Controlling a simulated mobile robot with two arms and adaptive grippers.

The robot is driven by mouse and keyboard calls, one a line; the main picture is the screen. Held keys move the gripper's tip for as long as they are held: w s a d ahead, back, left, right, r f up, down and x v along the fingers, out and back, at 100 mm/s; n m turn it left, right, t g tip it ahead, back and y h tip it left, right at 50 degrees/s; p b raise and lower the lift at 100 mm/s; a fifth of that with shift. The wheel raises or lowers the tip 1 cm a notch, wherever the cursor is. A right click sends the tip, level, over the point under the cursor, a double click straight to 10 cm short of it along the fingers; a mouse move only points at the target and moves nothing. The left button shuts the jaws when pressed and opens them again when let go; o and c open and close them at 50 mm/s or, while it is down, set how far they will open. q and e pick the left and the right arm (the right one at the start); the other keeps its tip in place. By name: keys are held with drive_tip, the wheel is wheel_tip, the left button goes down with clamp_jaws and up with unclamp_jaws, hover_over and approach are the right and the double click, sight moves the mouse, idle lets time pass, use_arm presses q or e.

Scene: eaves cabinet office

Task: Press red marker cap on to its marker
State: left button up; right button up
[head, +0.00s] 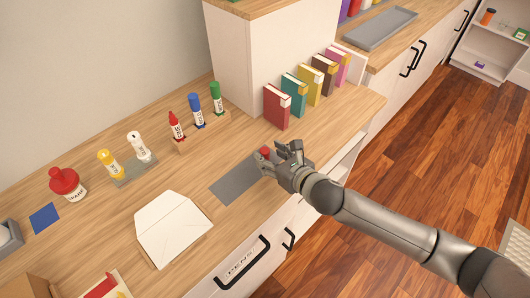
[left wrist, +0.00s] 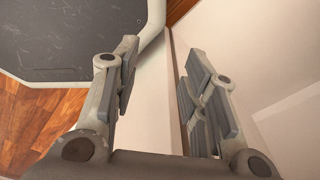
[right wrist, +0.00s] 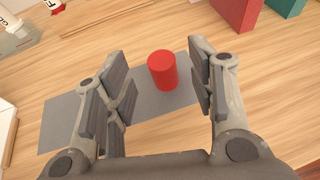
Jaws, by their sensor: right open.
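The red cap (head: 264,153) stands upright on a grey mat (head: 231,185) near the counter's front edge. My right gripper (head: 275,152) is open just by it. In the right wrist view the cap (right wrist: 163,70) lies between the spread fingers, nearer the right finger, with gaps on both sides. The red marker (head: 177,127) stands upright in a wooden holder (head: 203,142) at the back, its pointed red top bare. My left gripper (left wrist: 160,55) is open and empty, seen only in its wrist view, over floor and beside a pale panel.
Blue (head: 196,110) and green (head: 217,98) markers share the holder. Several books (head: 277,107) stand right of the mat. A white envelope (head: 172,227), a red-topped bottle (head: 67,184) and a grey tray (head: 134,174) with yellow and white bottles lie left. Counter between mat and holder is clear.

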sight(267, 153)
drive_tip(key=shift+x, duration=1.8)
drive_tip(key=shift+d, duration=0.1)
drive_tip(key=shift+c, duration=0.4)
drive_tip(key=c, duration=0.7)
